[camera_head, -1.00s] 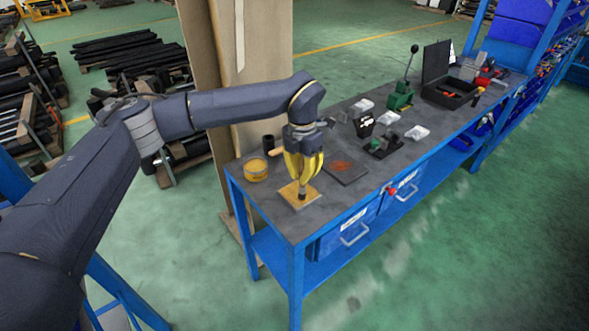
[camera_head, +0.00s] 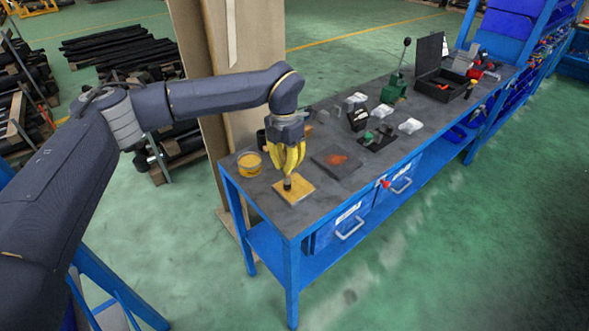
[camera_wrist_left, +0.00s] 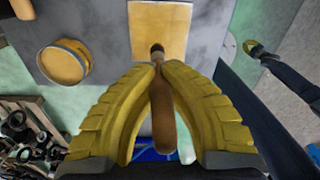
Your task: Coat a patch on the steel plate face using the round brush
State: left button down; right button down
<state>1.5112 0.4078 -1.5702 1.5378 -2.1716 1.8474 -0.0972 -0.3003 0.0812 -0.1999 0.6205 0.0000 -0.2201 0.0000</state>
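My left gripper (camera_head: 288,172) is shut on the round brush, whose brown wooden handle (camera_wrist_left: 162,115) sits between its yellow fingers in the left wrist view. The dark brush tip (camera_head: 288,184) points down at a square yellow-tan plate (camera_head: 305,194) near the bench's front left corner. It appears at or just above that plate; I cannot tell contact. The plate also shows in the left wrist view (camera_wrist_left: 160,20). A dark plate with an orange-red patch (camera_head: 336,161) lies to its right. My right gripper (camera_wrist_left: 256,50) shows small at the right of the left wrist view; its opening is unclear.
A round tub with yellow-orange contents (camera_head: 250,163) stands left of the gripper on the grey bench (camera_head: 265,203). Clamps, a green lever press (camera_head: 394,90) and an open black case (camera_head: 443,88) stand farther along. A tall tan board (camera_head: 205,60) rises behind the bench.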

pick_arm(q)
jog(key=w+a, duration=0.3)
notch_tip(320, 180, up, 8)
jog(key=shift+w+a, duration=0.2)
dwell(0.7)
jog(key=shift+r, duration=0.15)
dwell(0.4)
